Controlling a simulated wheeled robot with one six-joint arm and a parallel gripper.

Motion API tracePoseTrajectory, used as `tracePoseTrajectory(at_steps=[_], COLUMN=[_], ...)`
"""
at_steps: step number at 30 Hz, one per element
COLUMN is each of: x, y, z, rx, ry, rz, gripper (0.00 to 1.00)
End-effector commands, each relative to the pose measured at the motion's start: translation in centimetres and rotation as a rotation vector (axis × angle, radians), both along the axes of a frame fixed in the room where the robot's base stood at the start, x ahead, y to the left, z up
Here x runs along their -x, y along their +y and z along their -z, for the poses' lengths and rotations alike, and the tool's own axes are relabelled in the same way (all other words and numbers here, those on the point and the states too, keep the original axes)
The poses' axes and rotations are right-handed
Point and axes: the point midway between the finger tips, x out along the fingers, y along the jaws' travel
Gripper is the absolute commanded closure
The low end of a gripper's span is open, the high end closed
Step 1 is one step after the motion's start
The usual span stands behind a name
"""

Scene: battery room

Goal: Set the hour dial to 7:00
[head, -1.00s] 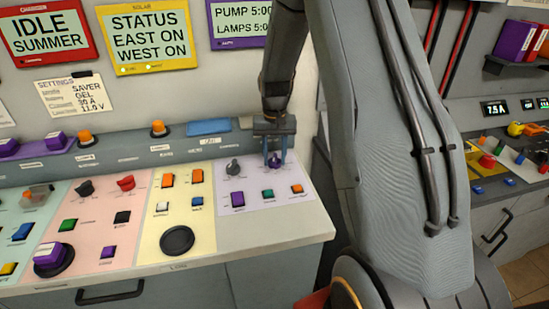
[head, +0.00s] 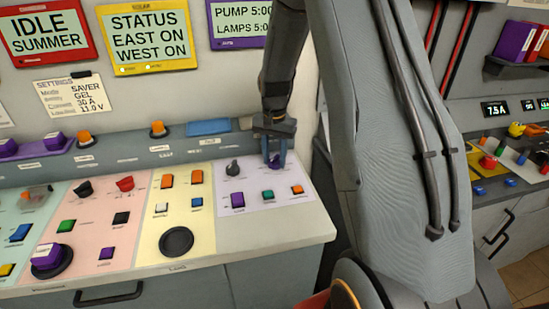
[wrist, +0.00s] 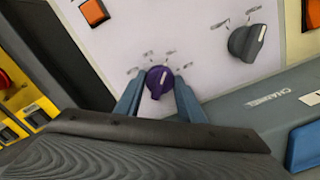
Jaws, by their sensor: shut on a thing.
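The purple dial (head: 275,161) sits on the pale lilac panel (head: 300,190) at the right end of the console. In the wrist view the purple dial (wrist: 159,80) stands between the two blue fingers, with small labels around its far side that are too small to read. My gripper (head: 273,158) points down at the panel and is shut on this dial. A purple-framed display (head: 239,25) above reads "PUMP 5:00" and "LAMPS 5:0", its right end hidden by my arm.
A grey dial (head: 232,168) is just left of the purple one. Purple (head: 238,200), teal (head: 268,195) and orange (head: 297,190) buttons lie in front of it. A blue block (head: 208,127) sits on the ledge behind. The wall rises behind the console.

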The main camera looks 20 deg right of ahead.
Motion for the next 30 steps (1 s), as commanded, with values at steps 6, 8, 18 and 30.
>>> tracePoseTrajectory(at_steps=[6, 8, 18, 30], x=[-0.2, -0.2, -0.1, -0.2], y=[-0.1, -0.1, 0.0, -0.1], z=[-0.2, -0.2, -0.1, -5.2], rx=[0.002, 0.002, 0.001, 0.001], ry=[-0.005, -0.005, -0.002, -0.007], rz=[-0.001, -0.001, -0.001, -0.001], gripper=[0.63, 0.53, 0.46, 0.46])
